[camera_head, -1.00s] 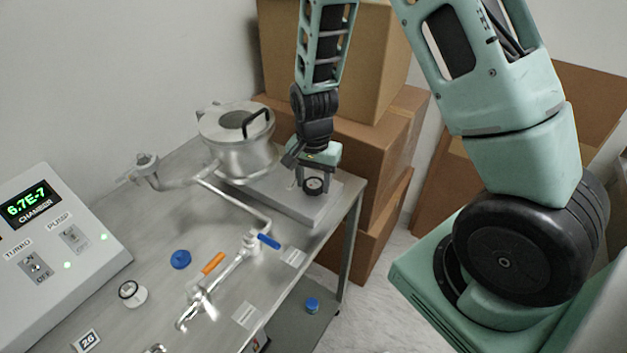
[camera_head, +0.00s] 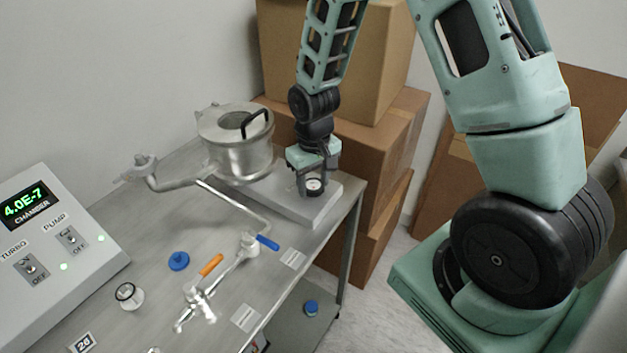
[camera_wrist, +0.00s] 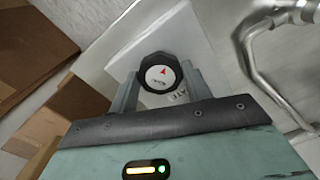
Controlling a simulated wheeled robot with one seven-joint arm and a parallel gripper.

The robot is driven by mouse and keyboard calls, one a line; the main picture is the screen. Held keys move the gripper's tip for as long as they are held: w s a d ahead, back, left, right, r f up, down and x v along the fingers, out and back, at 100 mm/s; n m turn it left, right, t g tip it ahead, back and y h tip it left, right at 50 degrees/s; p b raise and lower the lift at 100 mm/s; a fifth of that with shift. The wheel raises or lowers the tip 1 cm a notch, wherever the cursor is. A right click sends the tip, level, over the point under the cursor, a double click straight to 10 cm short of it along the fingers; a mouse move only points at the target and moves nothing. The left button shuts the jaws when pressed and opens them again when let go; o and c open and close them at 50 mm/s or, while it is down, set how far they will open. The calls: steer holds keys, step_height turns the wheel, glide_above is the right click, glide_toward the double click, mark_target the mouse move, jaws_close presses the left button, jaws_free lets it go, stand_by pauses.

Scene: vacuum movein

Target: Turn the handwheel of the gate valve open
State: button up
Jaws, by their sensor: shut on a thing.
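The gate valve's handwheel (camera_wrist: 159,78) is a black knob with a white face and a red arrow in the wrist view. In the head view the handwheel (camera_head: 314,187) sits at the edge of the grey base block (camera_head: 282,201), by the steel chamber. My gripper (camera_wrist: 161,84) is shut on the handwheel, one finger on each side of its rim. In the head view my gripper (camera_head: 309,183) points down over it. Part of a label reading "ATE" shows beside it in the wrist view.
The steel chamber (camera_head: 240,151) with a black handle stands just left of my gripper. A display box (camera_head: 45,245) reads 4.0E-7. Cardboard boxes (camera_head: 375,165) stand close behind the table.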

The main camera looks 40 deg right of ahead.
steer(key=n, duration=0.3)
steer(key=shift+n, duration=0.3)
steer(key=n+p, duration=0.1)
steer(key=n, duration=0.2)
steer(key=shift+r+n, duration=0.1)
steer(key=shift+n, duration=0.2)
steer(key=n+p, duration=0.1)
steer(key=n, duration=0.2)
steer(key=shift+d+n+p, duration=0.1)
steer(key=shift+n+p, duration=0.2)
steer(key=shift+n, duration=0.1)
steer(key=n+p, duration=0.1)
steer(key=n, duration=0.3)
steer(key=shift+p, duration=0.35)
steer(key=n+p, duration=0.1)
steer(key=n, duration=0.3)
steer(key=shift+w+p, duration=0.1)
steer(key=shift+p, duration=0.25)
steer(key=n+p, duration=0.1)
steer(key=n, duration=0.2)
steer(key=shift+n+p, duration=0.3)
steer(key=shift+p, duration=0.1)
steer(key=n+p, duration=0.1)
steer(key=n, duration=0.2)
steer(key=shift+n+p, duration=0.3)
steer(key=shift+p, duration=0.05)
steer(key=shift+n+p, duration=0.75)
steer(key=shift+n, duration=0.65)
steer(key=shift+w, duration=0.1)
